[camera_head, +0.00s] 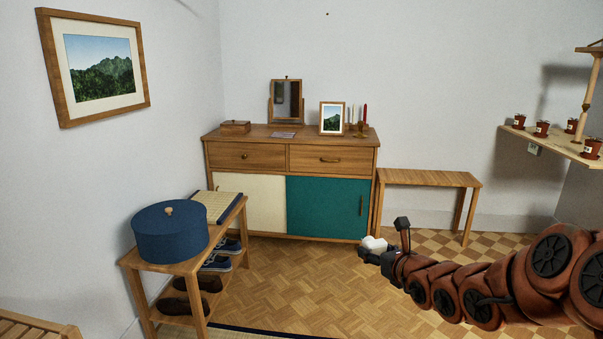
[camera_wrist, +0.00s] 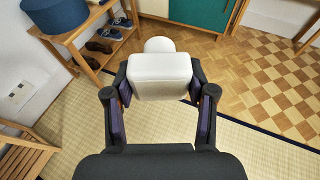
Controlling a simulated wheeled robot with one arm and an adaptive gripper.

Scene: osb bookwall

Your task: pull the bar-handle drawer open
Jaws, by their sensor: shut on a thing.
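The wooden sideboard (camera_head: 292,135) stands against the back wall. Its right drawer (camera_head: 305,158) has a brass bar-like handle (camera_head: 330,160). Its left drawer (camera_head: 226,155) has a small round knob (camera_head: 243,156). Both drawer fronts look flush and shut. My gripper (camera_head: 384,240) is in front of the sideboard's lower right side, well below the drawers and apart from the handle. In the wrist view my gripper (camera_wrist: 160,88) is shut on a white block-like object (camera_wrist: 160,75) with a rounded white part behind it. The object also shows in the head view (camera_head: 373,243).
Below the drawers are a cream door (camera_head: 250,205) and a green door (camera_head: 318,208). A mirror (camera_head: 287,100), picture frame (camera_head: 332,118) and candlesticks stand on top. A narrow bench (camera_head: 430,178) is at right. A shoe rack with a blue round box (camera_head: 170,235) is at left.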

